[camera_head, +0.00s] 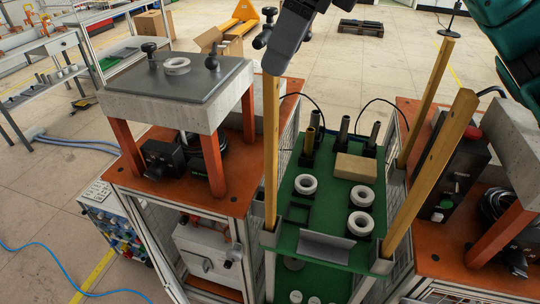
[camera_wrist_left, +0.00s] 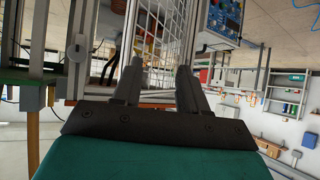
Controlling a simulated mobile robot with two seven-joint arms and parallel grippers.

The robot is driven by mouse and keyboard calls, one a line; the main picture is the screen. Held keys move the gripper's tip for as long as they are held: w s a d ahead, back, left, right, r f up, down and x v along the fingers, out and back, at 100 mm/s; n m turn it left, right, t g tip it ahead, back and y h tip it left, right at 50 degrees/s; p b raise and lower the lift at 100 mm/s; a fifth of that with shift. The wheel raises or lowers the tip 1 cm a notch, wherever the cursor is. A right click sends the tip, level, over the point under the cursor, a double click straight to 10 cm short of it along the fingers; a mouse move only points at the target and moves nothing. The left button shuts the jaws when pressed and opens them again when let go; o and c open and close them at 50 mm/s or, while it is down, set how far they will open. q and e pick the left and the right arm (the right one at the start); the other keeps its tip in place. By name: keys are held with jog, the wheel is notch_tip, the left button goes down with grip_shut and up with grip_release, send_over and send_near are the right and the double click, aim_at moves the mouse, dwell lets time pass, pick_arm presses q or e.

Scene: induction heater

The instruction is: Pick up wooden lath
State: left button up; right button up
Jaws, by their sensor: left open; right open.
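Three long yellowish wooden laths stand upright at the edges of the green workbench: a left lath (camera_head: 272,160), a front right lath (camera_head: 430,175) and a back right lath (camera_head: 430,100). My right gripper (camera_head: 279,66) comes down from the top middle of the head view, seen edge-on. Its tip overlaps the left lath's upper end; I cannot tell whether they touch. The right gripper is open. My left gripper (camera_wrist_left: 160,74) shows in the left wrist view, open, with nothing between its fingers. It is not seen in the head view.
The green workbench (camera_head: 338,205) carries white rings, a tan block (camera_head: 355,168) and dark upright cylinders. Orange tables with heavy slabs flank it, the left slab (camera_head: 180,85) close to the left lath. Mesh cage panels (camera_wrist_left: 150,35) face my left gripper.

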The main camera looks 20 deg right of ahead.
aim_at(267, 92)
jog(key=x, duration=0.8)
jog(key=shift+d, duration=0.2)
grip_shut()
dwell(0.4)
